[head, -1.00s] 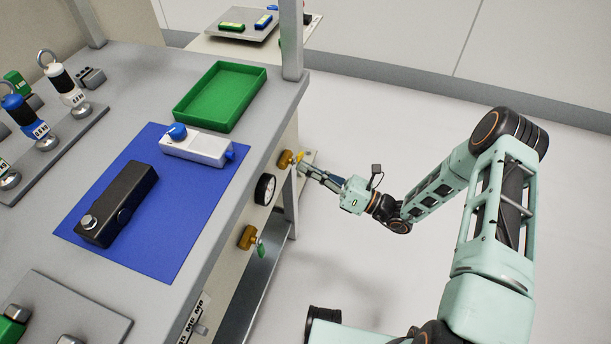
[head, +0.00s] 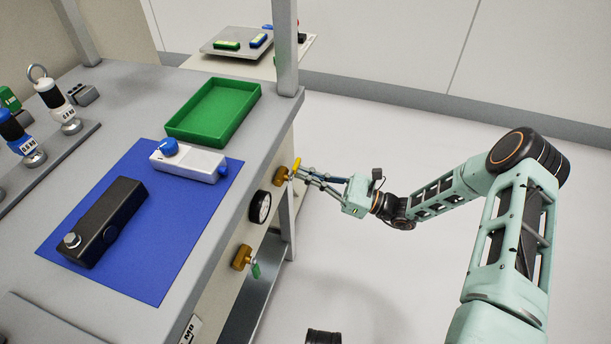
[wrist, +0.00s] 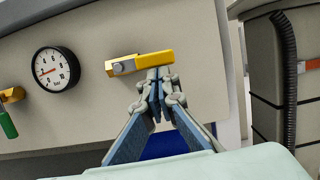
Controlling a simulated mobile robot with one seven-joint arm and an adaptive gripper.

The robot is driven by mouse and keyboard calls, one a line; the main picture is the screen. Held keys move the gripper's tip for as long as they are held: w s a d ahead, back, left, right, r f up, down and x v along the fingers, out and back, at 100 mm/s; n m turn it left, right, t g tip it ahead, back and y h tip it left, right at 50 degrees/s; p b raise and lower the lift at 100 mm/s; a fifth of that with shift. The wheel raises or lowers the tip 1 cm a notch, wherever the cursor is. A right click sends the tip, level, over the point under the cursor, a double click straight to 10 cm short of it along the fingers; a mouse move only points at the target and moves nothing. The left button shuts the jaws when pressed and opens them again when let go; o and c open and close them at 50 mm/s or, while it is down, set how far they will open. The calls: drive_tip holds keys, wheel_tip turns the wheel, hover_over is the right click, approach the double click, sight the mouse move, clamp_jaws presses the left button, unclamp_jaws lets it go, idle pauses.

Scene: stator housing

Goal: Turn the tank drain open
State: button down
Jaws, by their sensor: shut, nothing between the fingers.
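Two brass valves sit on the bench's front panel. One has a yellow lever (wrist: 145,63), which lies roughly level and points right in the wrist view; it also shows in the head view (head: 296,168). The other has a green handle (wrist: 8,123), hanging down, also in the head view (head: 256,269). No readable label shows which is the tank drain. My gripper (wrist: 157,76) is shut and empty. Its fingertips are at the underside of the yellow lever, close to or touching it; I cannot tell which.
A round gauge (wrist: 57,68) sits between the valves. On the bench top are a green tray (head: 213,112) and a blue mat (head: 165,225) bearing a white device (head: 188,161) and a black device (head: 103,222). A bench post (head: 285,50) rises behind the yellow valve.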

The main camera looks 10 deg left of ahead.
idle(0.4)
drive_tip(key=d+f+b, duration=0.1)
drive_tip(key=d+f, duration=0.5)
drive_tip(key=d, duration=0.3)
drive_tip(key=shift+s+d+f+b, duration=0.2)
drive_tip(key=shift+s+d+b, duration=0.1)
drive_tip(key=shift+s, duration=0.15)
